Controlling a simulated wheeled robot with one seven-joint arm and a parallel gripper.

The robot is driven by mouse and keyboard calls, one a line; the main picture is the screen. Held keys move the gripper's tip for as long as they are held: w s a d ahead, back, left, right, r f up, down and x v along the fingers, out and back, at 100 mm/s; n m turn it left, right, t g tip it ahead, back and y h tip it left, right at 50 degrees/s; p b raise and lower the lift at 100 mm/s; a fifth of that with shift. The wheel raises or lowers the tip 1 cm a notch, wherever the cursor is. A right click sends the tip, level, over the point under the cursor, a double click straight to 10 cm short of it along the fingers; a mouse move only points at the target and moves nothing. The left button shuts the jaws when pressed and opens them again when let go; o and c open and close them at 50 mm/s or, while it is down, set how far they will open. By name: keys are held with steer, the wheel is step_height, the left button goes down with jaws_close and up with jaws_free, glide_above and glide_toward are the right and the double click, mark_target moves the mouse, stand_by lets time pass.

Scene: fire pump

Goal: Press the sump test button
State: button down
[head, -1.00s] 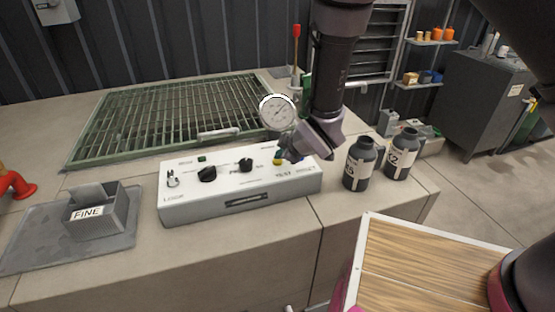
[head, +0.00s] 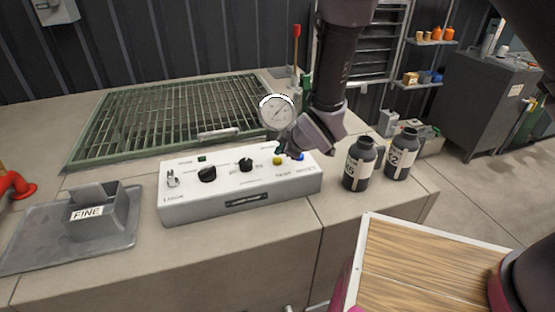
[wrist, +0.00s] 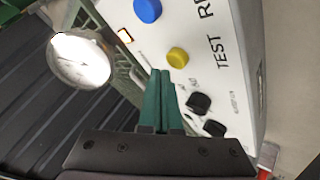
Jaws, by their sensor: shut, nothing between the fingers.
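The white control box (head: 240,205) sits on the bench with its printed panel facing up. Its yellow button (head: 278,160) is at the right part of the panel, with a blue button (head: 299,156) to its right. In the wrist view the yellow button (wrist: 178,57) stands beside the word TEST, and the blue button (wrist: 147,11) is near the top edge. My gripper (head: 281,149) is shut and empty at the yellow button. In the wrist view its green fingertips (wrist: 160,74) point just short of the yellow button and appear apart from it; the exact height is unclear.
Black knobs (head: 207,174) and a toggle switch are on the panel's left half. A round gauge (head: 277,113) stands behind the box, near my wrist. Two dark bottles (head: 359,165) stand to the right. A green grate (head: 175,115) lies behind; a FINE bin (head: 97,216) is left.

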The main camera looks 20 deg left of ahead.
mark_target(281, 161)
steer(key=shift+r, duration=2.5)
